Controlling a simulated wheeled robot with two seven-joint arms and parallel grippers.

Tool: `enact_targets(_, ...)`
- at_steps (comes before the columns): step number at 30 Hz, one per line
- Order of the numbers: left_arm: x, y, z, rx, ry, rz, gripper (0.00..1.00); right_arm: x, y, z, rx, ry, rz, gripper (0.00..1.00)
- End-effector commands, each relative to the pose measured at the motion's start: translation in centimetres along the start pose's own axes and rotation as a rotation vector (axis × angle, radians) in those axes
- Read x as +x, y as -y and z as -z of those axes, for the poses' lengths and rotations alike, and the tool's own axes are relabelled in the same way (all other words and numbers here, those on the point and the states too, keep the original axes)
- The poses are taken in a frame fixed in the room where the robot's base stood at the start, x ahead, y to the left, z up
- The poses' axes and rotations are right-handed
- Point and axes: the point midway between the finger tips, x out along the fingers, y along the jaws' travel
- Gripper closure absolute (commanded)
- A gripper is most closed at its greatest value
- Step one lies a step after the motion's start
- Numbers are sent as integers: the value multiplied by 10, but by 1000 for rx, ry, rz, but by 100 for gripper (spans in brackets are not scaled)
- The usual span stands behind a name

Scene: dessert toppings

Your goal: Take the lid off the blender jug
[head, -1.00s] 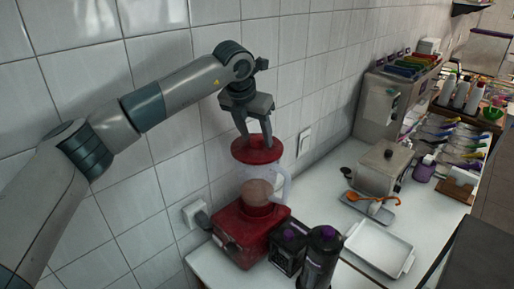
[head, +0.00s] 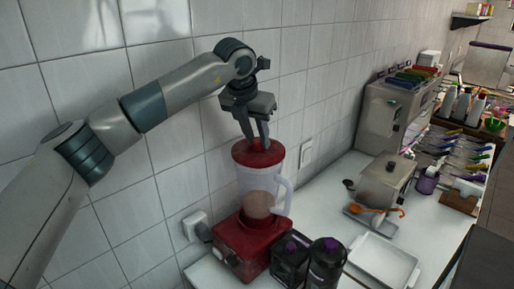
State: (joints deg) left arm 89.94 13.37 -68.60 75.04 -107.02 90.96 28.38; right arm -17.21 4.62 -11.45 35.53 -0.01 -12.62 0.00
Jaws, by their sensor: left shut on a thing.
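My left gripper (head: 258,141) points down from above and is shut on the red round lid (head: 245,155). The lid is at the top of the clear blender jug (head: 246,183). I cannot tell whether there is a gap between the lid's underside and the jug's rim. The jug stands upright on the red blender base (head: 238,247), with its handle (head: 288,197) on the right side. Something brownish lies in the bottom of the jug. My right gripper is not in view.
Two dark containers with purple tops, one left (head: 290,262) and one right (head: 326,264), stand close to the base. A white tray (head: 385,262), a steel box (head: 384,182) and an orange ladle (head: 378,210) are further right. The tiled wall is behind the blender.

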Motion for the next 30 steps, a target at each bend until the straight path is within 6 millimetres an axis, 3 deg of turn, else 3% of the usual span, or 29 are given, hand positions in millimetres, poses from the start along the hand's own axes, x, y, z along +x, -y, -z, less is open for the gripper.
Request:
enact_targets(3,-13,0,-6,-1,5,-2,100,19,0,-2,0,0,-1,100)
enact_targets(15,-64,77,-5,2,4,-1,100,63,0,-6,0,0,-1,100)
enact_targets(22,-84,104,-5,1,1,0,100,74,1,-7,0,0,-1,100)
enact_targets(30,-92,112,-5,-2,0,-1,100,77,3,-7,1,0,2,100)
